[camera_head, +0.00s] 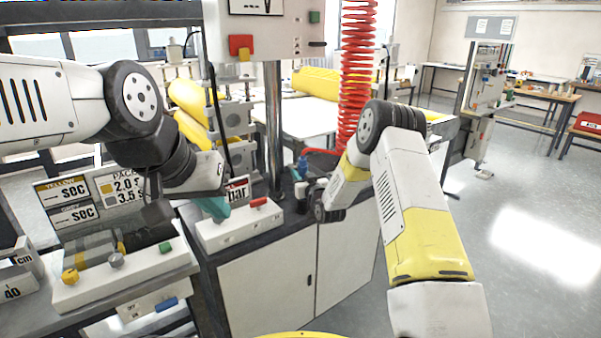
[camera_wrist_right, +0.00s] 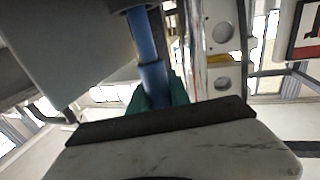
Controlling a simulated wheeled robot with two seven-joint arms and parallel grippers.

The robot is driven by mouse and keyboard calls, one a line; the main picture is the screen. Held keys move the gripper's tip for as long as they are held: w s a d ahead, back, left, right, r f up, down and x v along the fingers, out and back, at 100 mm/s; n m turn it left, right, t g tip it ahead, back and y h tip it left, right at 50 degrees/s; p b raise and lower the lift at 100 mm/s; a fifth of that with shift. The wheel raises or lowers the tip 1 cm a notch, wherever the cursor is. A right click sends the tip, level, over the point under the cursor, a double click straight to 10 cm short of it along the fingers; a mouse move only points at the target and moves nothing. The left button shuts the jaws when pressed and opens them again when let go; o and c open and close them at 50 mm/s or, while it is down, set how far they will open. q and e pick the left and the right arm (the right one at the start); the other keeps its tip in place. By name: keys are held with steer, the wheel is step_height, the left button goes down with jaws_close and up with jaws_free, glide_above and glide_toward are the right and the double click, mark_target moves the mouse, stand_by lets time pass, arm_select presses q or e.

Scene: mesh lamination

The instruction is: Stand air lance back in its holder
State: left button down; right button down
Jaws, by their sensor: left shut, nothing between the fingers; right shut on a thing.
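The air lance shows as a blue rod (camera_wrist_right: 150,60) in the right wrist view, close in front of the black finger pad of my right gripper (camera_wrist_right: 165,118). In the head view, blue parts (camera_head: 302,166) show just left of my right gripper (camera_head: 318,208), where the red hose ends. The right gripper is shut on the lance above the cabinet's dark top. My left gripper (camera_head: 157,212) is shut and empty, above the left bench. A holder for the lance cannot be clearly made out; my right gripper and the clutter hide part of that area.
A coiled red hose (camera_head: 358,75) hangs behind my right arm. A white control box (camera_head: 240,226) with a red switch stands on the cabinet. A teal piece (camera_head: 213,207) sits close under my left wrist. A metal post (camera_head: 273,125) rises behind.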

steer(key=shift+f, duration=1.65)
steer(key=c, duration=1.1)
jaws_free()
steer(key=shift+f, duration=0.1)
steer(key=v, duration=0.7)
steer(key=shift+s+d, duration=0.15)
steer(key=shift+s, duration=0.25)
